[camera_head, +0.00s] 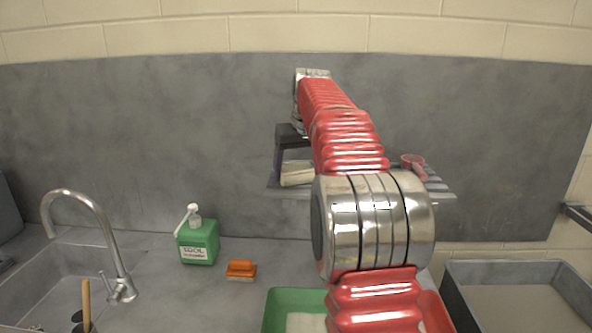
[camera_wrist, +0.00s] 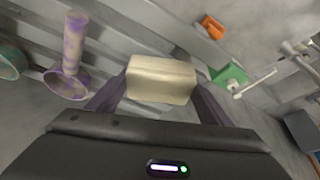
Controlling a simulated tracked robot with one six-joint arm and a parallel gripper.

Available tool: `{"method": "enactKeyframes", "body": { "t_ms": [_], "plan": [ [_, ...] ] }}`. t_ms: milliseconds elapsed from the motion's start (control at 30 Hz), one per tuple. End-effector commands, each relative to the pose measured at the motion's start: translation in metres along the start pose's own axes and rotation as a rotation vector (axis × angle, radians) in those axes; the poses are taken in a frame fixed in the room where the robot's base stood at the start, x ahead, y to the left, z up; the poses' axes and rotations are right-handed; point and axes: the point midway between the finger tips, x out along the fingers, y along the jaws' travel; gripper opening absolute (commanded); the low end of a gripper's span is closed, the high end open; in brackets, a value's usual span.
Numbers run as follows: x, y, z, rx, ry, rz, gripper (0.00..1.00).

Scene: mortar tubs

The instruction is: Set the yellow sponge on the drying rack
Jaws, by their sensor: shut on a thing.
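The yellow sponge, a pale cream-yellow block (camera_head: 297,174), is between the fingers of my gripper at the left end of the drying rack (camera_head: 440,187), a slatted grey shelf on the back wall. In the wrist view the sponge (camera_wrist: 161,80) sits across the dark purple fingers of my gripper (camera_wrist: 160,88), which is shut on it. The rack's slats (camera_wrist: 112,38) lie behind and below the sponge. I cannot tell whether the sponge touches them. My arm hides the middle of the rack in the head view.
Below are a green pump bottle (camera_head: 198,243), an orange brush (camera_head: 241,270), a tap (camera_head: 112,250), a green tub (camera_head: 283,305) and a grey tub (camera_head: 462,298).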

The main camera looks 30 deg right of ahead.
Motion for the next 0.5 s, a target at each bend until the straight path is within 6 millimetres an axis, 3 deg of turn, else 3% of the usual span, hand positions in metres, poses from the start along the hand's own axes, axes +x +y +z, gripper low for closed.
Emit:
{"method": "enactKeyframes", "body": {
  "t_ms": [100, 133, 400, 500],
  "plan": [
    [0.0016, 0.0000, 0.0006, 0.000, 0.000, 0.000, 0.49],
    [0.0018, 0.0000, 0.0006, 0.000, 0.000, 0.000, 0.74],
    [0.0015, 0.0001, 0.0005, 0.000, 0.000, 0.000, 0.92],
    [0.0015, 0.0001, 0.0005, 0.000, 0.000, 0.000, 0.92]
  ]
}}
